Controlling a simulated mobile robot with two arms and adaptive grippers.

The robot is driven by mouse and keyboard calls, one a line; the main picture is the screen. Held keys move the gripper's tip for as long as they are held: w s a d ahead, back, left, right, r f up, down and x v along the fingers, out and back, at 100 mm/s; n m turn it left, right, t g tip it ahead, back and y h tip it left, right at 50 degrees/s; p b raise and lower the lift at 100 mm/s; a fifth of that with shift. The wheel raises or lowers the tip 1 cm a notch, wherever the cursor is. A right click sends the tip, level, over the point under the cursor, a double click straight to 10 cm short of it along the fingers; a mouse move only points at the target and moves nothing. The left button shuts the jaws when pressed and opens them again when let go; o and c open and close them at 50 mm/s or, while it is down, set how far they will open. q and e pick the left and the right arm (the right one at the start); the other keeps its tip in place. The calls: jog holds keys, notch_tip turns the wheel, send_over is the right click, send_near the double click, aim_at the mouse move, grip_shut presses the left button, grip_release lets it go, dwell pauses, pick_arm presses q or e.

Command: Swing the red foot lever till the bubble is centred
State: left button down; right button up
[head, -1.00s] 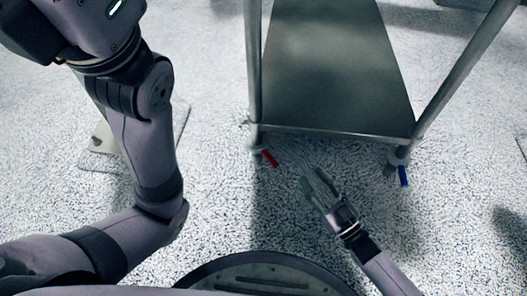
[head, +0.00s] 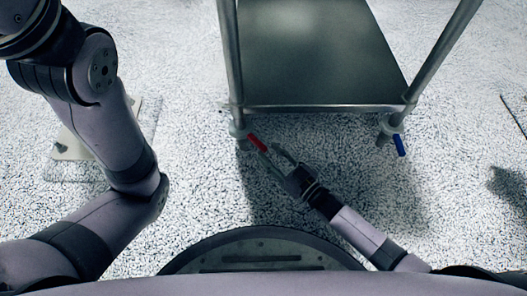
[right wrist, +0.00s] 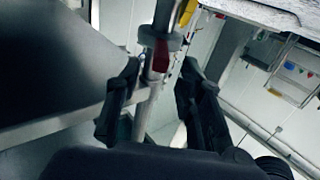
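The red foot lever (head: 257,142) sticks out low at the foot of the front left leg of a steel frame (head: 228,60). My right gripper (head: 271,150) is close to the lever in the head view, fingers apart around its free end. In the right wrist view the red lever (right wrist: 161,55) shows between and beyond the two open fingers (right wrist: 158,90). I cannot tell whether a finger touches it. My left arm is at the left, but its gripper is out of view. No bubble is visible in either view.
A blue lever (head: 399,145) sits at the front right leg. A lower shelf (head: 310,50) spans the frame just above the levers. A pale plate (head: 68,145) lies on the floor behind my left arm. The speckled floor between the two levers is clear.

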aim_at(266, 150)
jog(key=shift+b+x, duration=0.65)
jog(key=shift+x, duration=1.3)
jog(key=shift+c, duration=0.4)
grip_shut()
jog(key=shift+d, duration=0.1)
